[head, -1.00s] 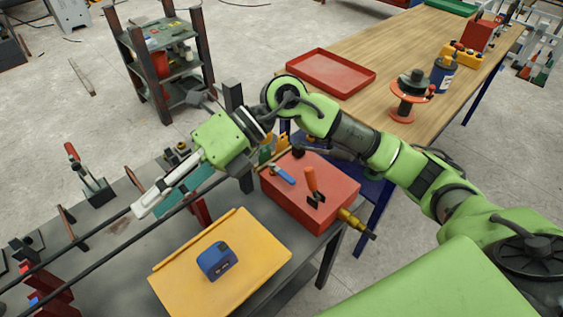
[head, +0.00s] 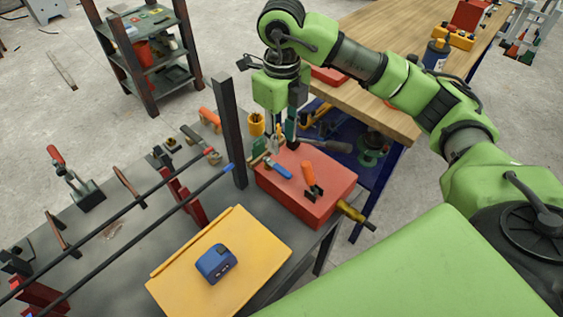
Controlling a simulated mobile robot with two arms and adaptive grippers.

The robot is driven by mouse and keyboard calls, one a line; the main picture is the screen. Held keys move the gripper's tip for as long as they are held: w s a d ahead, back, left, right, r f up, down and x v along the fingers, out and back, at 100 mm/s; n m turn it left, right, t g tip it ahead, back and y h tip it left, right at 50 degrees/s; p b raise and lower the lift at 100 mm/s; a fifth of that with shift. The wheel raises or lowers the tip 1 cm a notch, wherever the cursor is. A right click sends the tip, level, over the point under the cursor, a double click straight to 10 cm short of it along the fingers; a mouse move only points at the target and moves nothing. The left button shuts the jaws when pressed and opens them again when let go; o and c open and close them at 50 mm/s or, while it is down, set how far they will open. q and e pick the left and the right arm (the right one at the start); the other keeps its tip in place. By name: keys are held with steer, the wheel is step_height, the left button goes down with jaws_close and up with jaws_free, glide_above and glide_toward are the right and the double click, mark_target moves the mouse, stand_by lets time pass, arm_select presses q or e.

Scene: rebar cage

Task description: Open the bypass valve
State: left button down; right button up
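I cannot pick out a bypass valve with certainty. A green round fitting (head: 372,148) sits low on the blue frame under the wooden table, partly shaded. My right gripper (head: 283,140) points down at the back left edge of the red box (head: 315,205), among small tools. Its fingers are small and partly blend with these tools, so their opening and any contact are unclear. My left gripper is not in view.
The red box carries a blue-handled tool (head: 278,168) and an orange-handled tool (head: 309,182). A dark post (head: 230,135) stands close left of my gripper. Two long bars (head: 150,225) cross the grey bench. A yellow board (head: 190,285) holds a blue tape measure (head: 216,263).

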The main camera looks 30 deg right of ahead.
mark_target(282, 170)
step_height(282, 170, down, 10)
steer(key=shift+p, duration=0.85)
steer(key=shift+c, duration=0.3)
jaws_close()
